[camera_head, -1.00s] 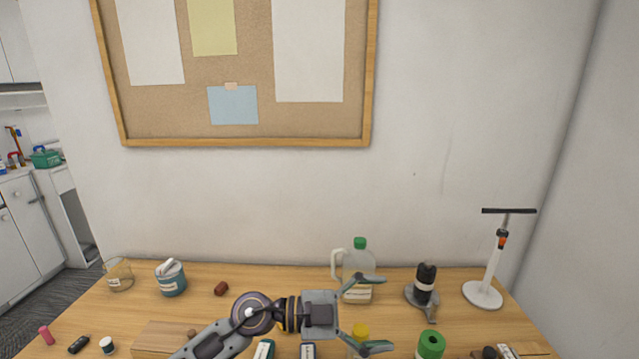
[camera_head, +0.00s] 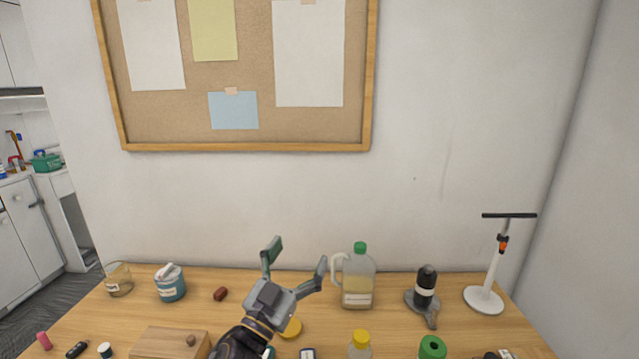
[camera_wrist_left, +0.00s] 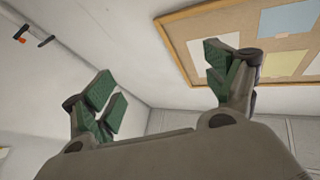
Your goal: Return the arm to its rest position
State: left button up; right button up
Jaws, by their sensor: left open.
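My left gripper (camera_head: 296,262) is open and empty, raised above the middle of the wooden table (camera_head: 240,310) with its fingers pointing up toward the wall. In the left wrist view its two green-padded fingers (camera_wrist_left: 165,85) stand wide apart with nothing between them; the wall and corkboard show beyond. The arm hides part of the table's front middle. My right gripper does not show.
A jug with a green cap (camera_head: 358,280) stands just right of the gripper. A yellow-capped bottle (camera_head: 360,346), a green roll (camera_head: 431,348), a black device (camera_head: 426,290) and a white stand (camera_head: 484,299) are further right. A wooden box (camera_head: 168,343) and blue tub (camera_head: 170,287) are left.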

pick_arm(q)
jog(key=s+a+f+n+g+y, duration=0.2)
jog(key=a+f+n+g+y, duration=0.25)
jog(key=a+f, duration=0.5)
jog(key=s+a+f+n+g+y, duration=0.25)
jog(key=a+f+y, duration=0.35)
jog(key=f, duration=0.6)
jog(key=s+a+f+m+g, duration=0.1)
jog(key=s+f+g, duration=0.45)
jog(key=s, duration=0.35)
jog(key=s+a+f+g, duration=0.1)
jog(key=s+f+g, duration=0.3)
jog(key=s+f, duration=0.45)
notch_tip(320, 180, down, 32)
jog(key=s+a+g, duration=0.1)
jog(key=s+a, duration=0.1)
jog(key=s, duration=0.1)
jog(key=s+a+f, duration=0.3)
jog(key=s+f, duration=0.6)
jog(key=s, duration=0.1)
jog(key=s+a+f+g, duration=0.1)
jog(key=s+a+f, duration=0.3)
jog(key=s+f, duration=0.6)
jog(key=shift+s+a+f+m, duration=0.2)
jog(key=shift+s+m, duration=0.15)
jog(key=shift+m, duration=0.05)
